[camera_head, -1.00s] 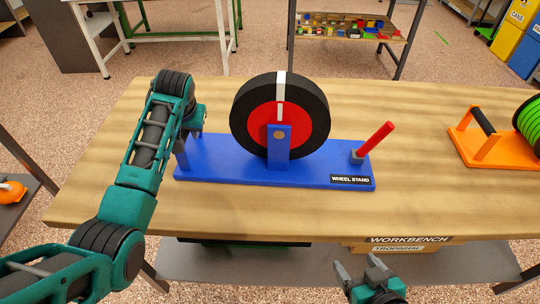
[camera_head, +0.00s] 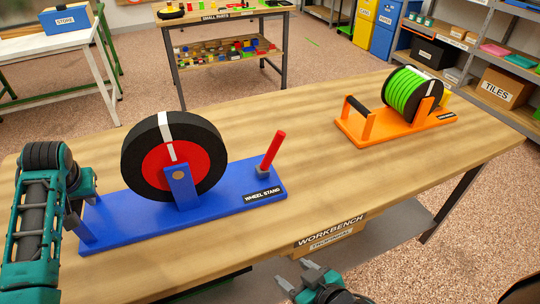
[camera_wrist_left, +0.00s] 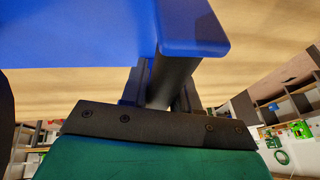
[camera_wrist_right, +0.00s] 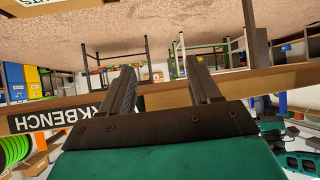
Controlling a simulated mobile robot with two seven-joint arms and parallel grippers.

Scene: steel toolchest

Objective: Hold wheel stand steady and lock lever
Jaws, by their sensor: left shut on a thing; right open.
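The blue wheel stand (camera_head: 130,224) sits on the workbench, with a black wheel with a red hub (camera_head: 158,165) and a white stripe standing upright on it. A red lever (camera_head: 272,150) leans up and to the right from a grey mount at the stand's right end. My left gripper (camera_head: 76,210) is at the stand's left end; in the left wrist view its fingers (camera_wrist_left: 165,85) are shut around a dark bar beside the blue base. My right gripper (camera_head: 297,281) is open and empty in front of the bench's front edge, below and apart from the lever.
An orange stand (camera_head: 400,124) with a green reel (camera_head: 405,92) is further right on the workbench (camera_head: 320,170). The bench top between the two stands is clear. Shelves with boxes stand behind on the right.

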